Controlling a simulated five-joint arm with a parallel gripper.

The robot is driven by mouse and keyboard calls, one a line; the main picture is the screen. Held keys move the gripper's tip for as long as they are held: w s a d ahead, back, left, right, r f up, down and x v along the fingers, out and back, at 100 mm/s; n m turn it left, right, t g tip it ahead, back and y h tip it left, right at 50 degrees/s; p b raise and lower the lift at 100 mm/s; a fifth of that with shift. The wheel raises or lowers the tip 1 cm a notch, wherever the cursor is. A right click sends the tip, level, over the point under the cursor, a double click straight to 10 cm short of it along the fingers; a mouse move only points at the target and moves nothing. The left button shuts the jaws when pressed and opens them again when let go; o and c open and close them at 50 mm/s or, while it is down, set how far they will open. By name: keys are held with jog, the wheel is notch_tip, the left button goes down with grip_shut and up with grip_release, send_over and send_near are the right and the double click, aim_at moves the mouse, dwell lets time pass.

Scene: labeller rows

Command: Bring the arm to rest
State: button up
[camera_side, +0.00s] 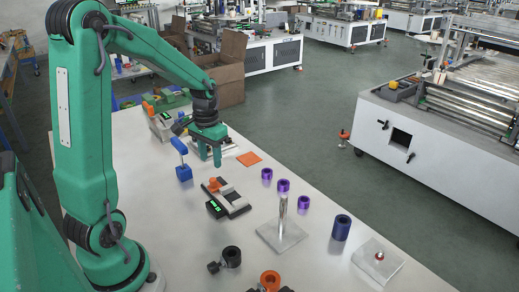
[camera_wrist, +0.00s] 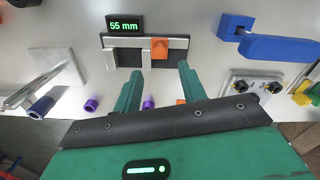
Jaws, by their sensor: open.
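My gripper (camera_side: 210,160) is open and points down above the white table, near the orange square. No object shows between its fingers. In the wrist view, both green fingers of my gripper (camera_wrist: 158,68) stand apart. The black and grey measuring gauge (camera_side: 228,200) with an orange slider lies on the table in front of my gripper in the side view. The gauge (camera_wrist: 145,50) also shows beyond the fingertips in the wrist view, its display reading 55 mm.
A blue tool (camera_side: 183,172) stands left of my gripper. The orange square (camera_side: 249,158) lies to the right. Purple rings (camera_side: 266,174), a silver post (camera_side: 283,215), a blue cylinder (camera_side: 341,228), a knobbed plate (camera_side: 378,265) and a black ring (camera_side: 231,257) occupy the table's nearer part.

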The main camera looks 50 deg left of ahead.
jog(key=shift+r, duration=0.1)
jog(key=s+d+r+m+t, duration=0.1)
jog(key=s+d+r+t, duration=0.1)
jog(key=s+d+r, duration=0.3)
jog(key=s+d+r+m+t, duration=0.2)
jog(key=s+d+r, duration=0.3)
jog(key=d, duration=0.6)
notch_tip(320, 180, up, 3)
jog(key=shift+s+d+f+t, duration=0.15)
jog(key=shift+s+d+t, duration=0.1)
jog(key=shift+t, duration=0.55)
